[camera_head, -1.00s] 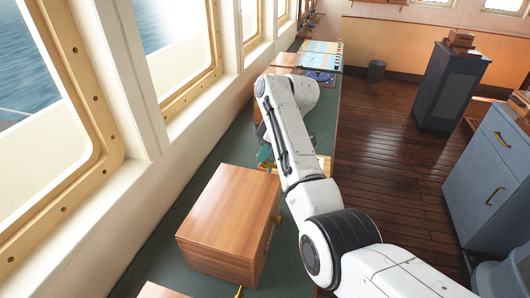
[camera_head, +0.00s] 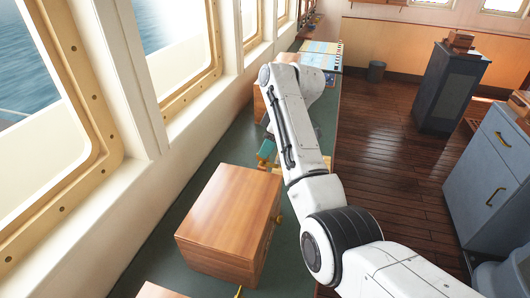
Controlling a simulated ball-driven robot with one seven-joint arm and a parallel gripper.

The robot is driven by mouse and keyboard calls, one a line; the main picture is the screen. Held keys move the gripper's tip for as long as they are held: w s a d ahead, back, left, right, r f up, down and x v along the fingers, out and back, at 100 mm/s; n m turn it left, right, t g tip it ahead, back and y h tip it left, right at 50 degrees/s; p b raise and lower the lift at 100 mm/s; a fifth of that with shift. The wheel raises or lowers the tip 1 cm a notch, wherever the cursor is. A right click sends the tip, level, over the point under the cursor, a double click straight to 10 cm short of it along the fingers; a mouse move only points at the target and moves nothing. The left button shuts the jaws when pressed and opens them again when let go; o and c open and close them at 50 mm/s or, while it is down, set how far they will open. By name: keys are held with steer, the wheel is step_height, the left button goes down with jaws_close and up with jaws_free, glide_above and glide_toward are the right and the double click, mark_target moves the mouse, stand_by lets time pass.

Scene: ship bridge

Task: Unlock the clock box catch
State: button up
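A closed reddish-brown wooden box (camera_head: 232,212), which looks like the clock box, stands on the green counter top left of my arm. A small brass fitting (camera_head: 280,219) shows at its right side; it may be the catch, but it is too small to tell its position. My white arm reaches forward over the counter, to the right of and beyond the box. My gripper is not in view; the far arm links hide that area or it lies behind them.
The green counter (camera_head: 178,212) runs along the windows. Another wooden box (camera_head: 259,104) is partly hidden behind the arm. A chart (camera_head: 322,52) lies farther back. Wooden floor (camera_head: 385,150) is clear at right.

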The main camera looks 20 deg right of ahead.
mark_target(277, 165)
steer(key=v, duration=0.8)
steer(key=shift+r+p, duration=0.15)
steer(key=shift+p, duration=0.3)
